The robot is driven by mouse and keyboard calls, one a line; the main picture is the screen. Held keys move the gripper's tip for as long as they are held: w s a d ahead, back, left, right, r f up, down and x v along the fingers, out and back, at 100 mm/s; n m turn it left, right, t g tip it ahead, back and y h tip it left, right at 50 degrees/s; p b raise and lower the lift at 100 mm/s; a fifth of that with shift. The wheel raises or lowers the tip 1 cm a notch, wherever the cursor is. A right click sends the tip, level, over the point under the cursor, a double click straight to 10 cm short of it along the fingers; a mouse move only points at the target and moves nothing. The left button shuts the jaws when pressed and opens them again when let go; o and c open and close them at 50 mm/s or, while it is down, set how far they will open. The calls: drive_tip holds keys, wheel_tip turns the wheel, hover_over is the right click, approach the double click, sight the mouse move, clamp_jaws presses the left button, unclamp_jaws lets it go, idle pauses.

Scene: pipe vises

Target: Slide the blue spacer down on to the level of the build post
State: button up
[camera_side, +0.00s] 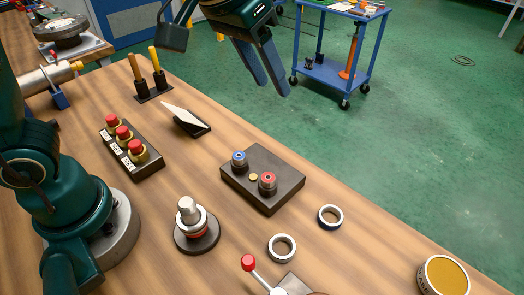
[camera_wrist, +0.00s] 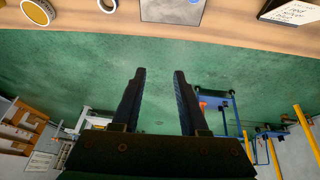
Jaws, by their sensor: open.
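The build post (camera_side: 187,203) stands upright on a round dark base near the bench's front middle. A pale ring (camera_side: 190,222) sits around it with a red band (camera_side: 197,234) beneath. A loose ring with a pale top and dark bluish side, perhaps the blue spacer (camera_side: 330,217), lies flat on the bench to the right; its colour is hard to tell. Another pale ring (camera_side: 282,248) lies nearer. My gripper (camera_side: 270,89) is open and empty, high beyond the bench's far edge, well away from the post. Its two fingers (camera_wrist: 159,73) also show apart in the wrist view.
A dark block (camera_side: 262,195) carries a blue-topped peg (camera_side: 239,158) and a red-topped peg (camera_side: 267,181). A red-knobbed lever (camera_side: 248,262), yellow-topped roll (camera_side: 443,277) and red-button box (camera_side: 132,153) are on the bench. A blue cart (camera_side: 325,72) stands beyond.

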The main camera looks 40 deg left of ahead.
drive_tip(key=w+d+f+m+g, duration=0.1)
drive_tip(key=w+d+f, duration=0.2)
drive_tip(key=d+f, duration=0.35)
drive_tip(key=m+g, duration=0.2)
hover_over(324, 207)
drive_tip(key=f, duration=0.5)
drive_tip(key=s+f, duration=0.1)
drive_tip(key=f, duration=0.2)
drive_tip(key=shift+a+f, duration=0.15)
drive_tip(key=shift+f, duration=0.05)
drive_tip(key=shift+f+y, duration=0.3)
drive_tip(key=shift+f, duration=0.05)
drive_tip(key=shift+w+f, duration=0.2)
drive_tip(key=shift+f, duration=0.85)
drive_tip(key=shift+w+f, duration=0.15)
drive_tip(key=shift+f, duration=0.9)
clamp_jaws()
